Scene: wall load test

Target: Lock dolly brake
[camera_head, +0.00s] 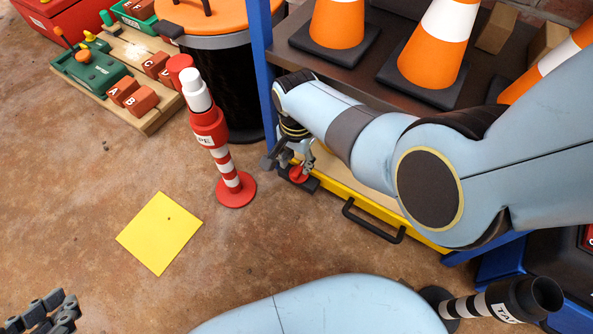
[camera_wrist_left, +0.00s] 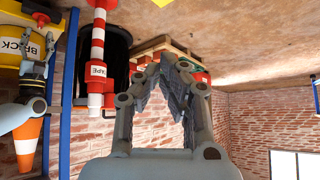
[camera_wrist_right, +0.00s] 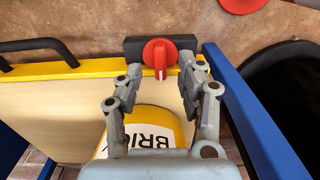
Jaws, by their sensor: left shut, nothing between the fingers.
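A red round knob (camera_wrist_right: 160,54) with a white pointer line sits on a dark block at the corner of a yellow-edged board (camera_wrist_right: 60,71). The pointer points down the picture in the right wrist view. In the head view the knob (camera_head: 299,174) is partly covered by my right gripper (camera_head: 296,158). In the right wrist view the fingers of my right gripper (camera_wrist_right: 160,70) stand apart, one on either side of the knob; contact cannot be told. My left gripper (camera_head: 45,312) is at the lower left of the head view, shut and empty; its closed fingers (camera_wrist_left: 172,62) fill the left wrist view's middle.
A black handle (camera_head: 372,221) sticks out from the board's front. A blue post (camera_head: 262,60) and a red-white striped post (camera_head: 226,165) stand left of it. A yellow BRICK container (camera_wrist_right: 150,122) is under my right gripper's view. The floor around a yellow square (camera_head: 160,233) is clear.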

